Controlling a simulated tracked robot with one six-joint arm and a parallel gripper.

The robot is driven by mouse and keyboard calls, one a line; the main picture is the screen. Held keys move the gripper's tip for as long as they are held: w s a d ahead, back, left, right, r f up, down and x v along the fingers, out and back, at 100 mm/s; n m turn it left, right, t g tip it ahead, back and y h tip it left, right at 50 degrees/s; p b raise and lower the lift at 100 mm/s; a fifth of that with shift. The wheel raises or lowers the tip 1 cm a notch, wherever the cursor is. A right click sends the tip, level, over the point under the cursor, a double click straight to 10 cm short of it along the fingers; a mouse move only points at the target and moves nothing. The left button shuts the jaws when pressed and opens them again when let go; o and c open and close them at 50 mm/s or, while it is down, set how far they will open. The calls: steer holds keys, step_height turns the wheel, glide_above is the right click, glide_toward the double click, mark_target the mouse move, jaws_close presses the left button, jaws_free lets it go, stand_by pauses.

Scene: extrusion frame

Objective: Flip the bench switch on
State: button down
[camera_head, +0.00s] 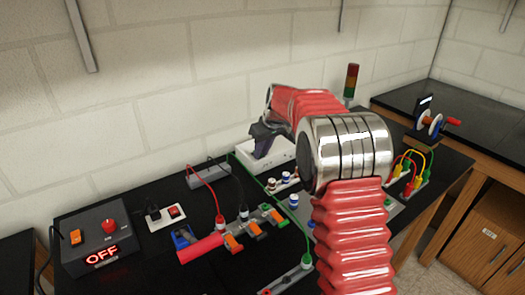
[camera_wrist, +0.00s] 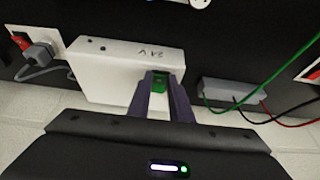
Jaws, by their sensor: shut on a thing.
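A white box (camera_wrist: 110,75) stands on the black bench by the wall, with small dark marks on its face; it also shows in the head view (camera_head: 284,151), partly behind my arm. A small green part (camera_wrist: 159,84), seemingly its switch, is at the box's right end. My gripper (camera_wrist: 160,92) has its dark purple fingers closed on both sides of the green part; in the head view (camera_head: 260,143) the fingers reach down to the box. The fingers hide much of the green part, so its on or off position cannot be told.
A dark control box (camera_head: 98,238) with a lit OFF display, orange switch and red knob sits at the left. A white outlet with a red switch (camera_head: 174,211), a grey connector block (camera_wrist: 233,93) with wires, and a stack light (camera_head: 351,82) are nearby.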

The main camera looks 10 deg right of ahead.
steer(key=shift+w+a+r+g, duration=0.1)
steer(key=shift+w+g, duration=0.1)
steer(key=shift+g, duration=0.1)
steer(key=shift+w+g+h, duration=0.15)
steer(key=shift+g+h, duration=0.25)
steer(key=shift+g, duration=0.1)
steer(key=shift+w+a+r+g+h, duration=0.2)
steer(key=shift+r+g+h, duration=0.1)
steer(key=shift+g, duration=0.3)
steer(key=c, duration=1.6)
jaws_free()
steer(key=shift+d, duration=0.1)
steer(key=shift+s+d+r, duration=0.1)
steer(key=shift+s+r, duration=0.1)
steer(key=shift+r, duration=1.75)
steer(key=shift+s+d+r, duration=0.1)
steer(key=shift+s+r, duration=0.05)
steer(key=shift+r, duration=1.75)
steer(key=shift+s+r, duration=0.2)
steer(key=shift+r, duration=1.75)
